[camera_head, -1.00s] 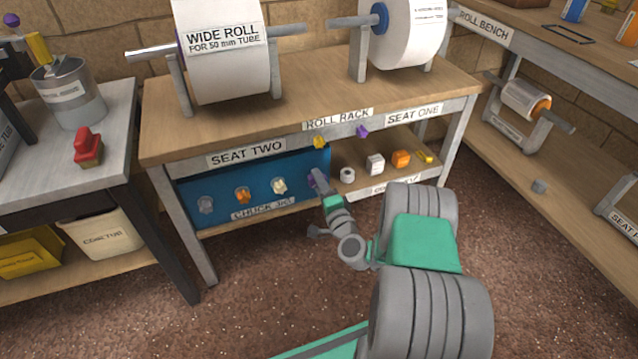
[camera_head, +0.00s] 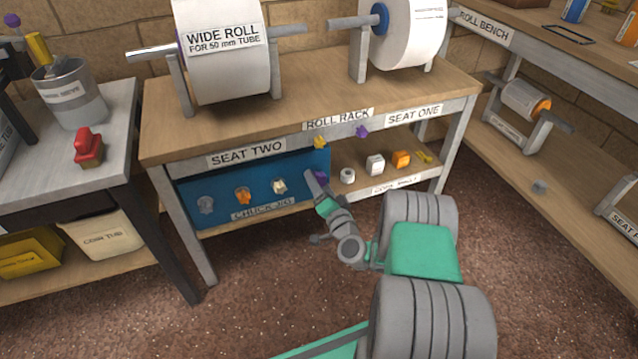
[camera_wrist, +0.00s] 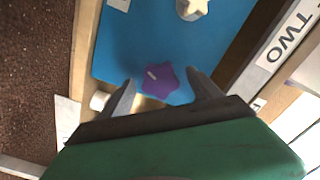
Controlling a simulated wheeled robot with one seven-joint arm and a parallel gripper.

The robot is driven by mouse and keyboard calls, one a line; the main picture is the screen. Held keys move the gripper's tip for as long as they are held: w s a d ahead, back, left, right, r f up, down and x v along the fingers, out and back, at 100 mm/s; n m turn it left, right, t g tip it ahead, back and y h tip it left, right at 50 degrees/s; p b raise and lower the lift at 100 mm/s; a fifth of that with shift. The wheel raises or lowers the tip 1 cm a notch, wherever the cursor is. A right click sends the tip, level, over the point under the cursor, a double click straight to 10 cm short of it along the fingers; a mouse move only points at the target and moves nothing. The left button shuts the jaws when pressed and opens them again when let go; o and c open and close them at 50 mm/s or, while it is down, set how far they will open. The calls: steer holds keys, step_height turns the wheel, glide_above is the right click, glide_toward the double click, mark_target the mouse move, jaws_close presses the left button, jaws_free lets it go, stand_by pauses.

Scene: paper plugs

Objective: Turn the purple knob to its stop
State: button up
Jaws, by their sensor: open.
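The purple knob (camera_wrist: 161,79) is a lobed, star-like shape with a pale mark on its face. It sits on the blue chuck jig panel (camera_wrist: 130,40), which also shows under the bench in the head view (camera_head: 222,190). My gripper (camera_head: 310,174) points at the panel's right end.
A cream knob (camera_head: 279,186), an orange knob (camera_head: 243,196) and a grey knob (camera_head: 205,205) line the panel to the left. Several small plugs, including a white one (camera_head: 375,165), stand on the shelf to the right.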

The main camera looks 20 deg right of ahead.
stand_by(0.3)
steer(key=s, duration=0.4)
stand_by(0.4)
steer(key=m+p, duration=0.2)
steer(key=m, duration=1)
